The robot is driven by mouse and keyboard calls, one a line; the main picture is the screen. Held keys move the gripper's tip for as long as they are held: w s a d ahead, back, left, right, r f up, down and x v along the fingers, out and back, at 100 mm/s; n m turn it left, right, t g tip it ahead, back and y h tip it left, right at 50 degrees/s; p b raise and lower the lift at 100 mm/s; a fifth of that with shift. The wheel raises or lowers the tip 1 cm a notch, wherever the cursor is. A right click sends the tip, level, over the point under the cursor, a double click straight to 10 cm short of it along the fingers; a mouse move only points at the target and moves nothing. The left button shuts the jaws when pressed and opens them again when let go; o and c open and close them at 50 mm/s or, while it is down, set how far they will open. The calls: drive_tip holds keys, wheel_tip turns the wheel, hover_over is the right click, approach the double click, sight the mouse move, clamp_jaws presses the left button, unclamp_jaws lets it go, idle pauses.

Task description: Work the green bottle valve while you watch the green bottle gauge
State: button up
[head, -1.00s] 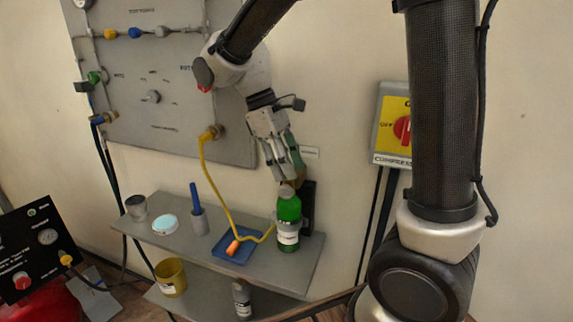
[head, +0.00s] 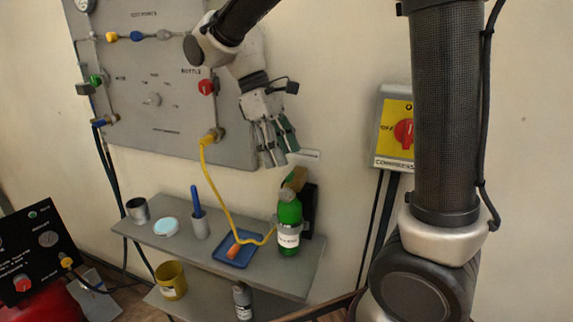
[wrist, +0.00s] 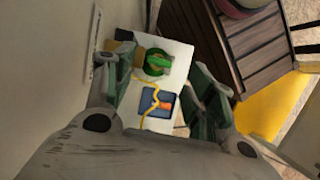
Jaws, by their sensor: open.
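The green bottle (head: 289,228) stands upright at the right end of the grey shelf, with a pale label. A tan-brown piece (head: 296,179) shows at its top; I cannot tell whether it is the valve. My gripper (head: 281,157) is open and empty above the bottle, apart from it, fingers pointing down. In the wrist view, the bottle's round green top (wrist: 157,63) shows between and beyond the fingers (wrist: 163,88). I cannot make out a gauge on the bottle or read one.
The wall panel (head: 180,135) carries a red knob (head: 206,87) marked "BOTTLE". A yellow switch box (head: 396,126) hangs right. A black gauge box (head: 40,250) stands lower left.

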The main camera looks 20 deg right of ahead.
drive_tip(key=v, duration=0.7)
drive_tip(key=shift+w+r, duration=0.15)
drive_tip(key=shift+r, duration=0.15)
drive_tip(key=shift+a, duration=0.1)
idle(0.7)
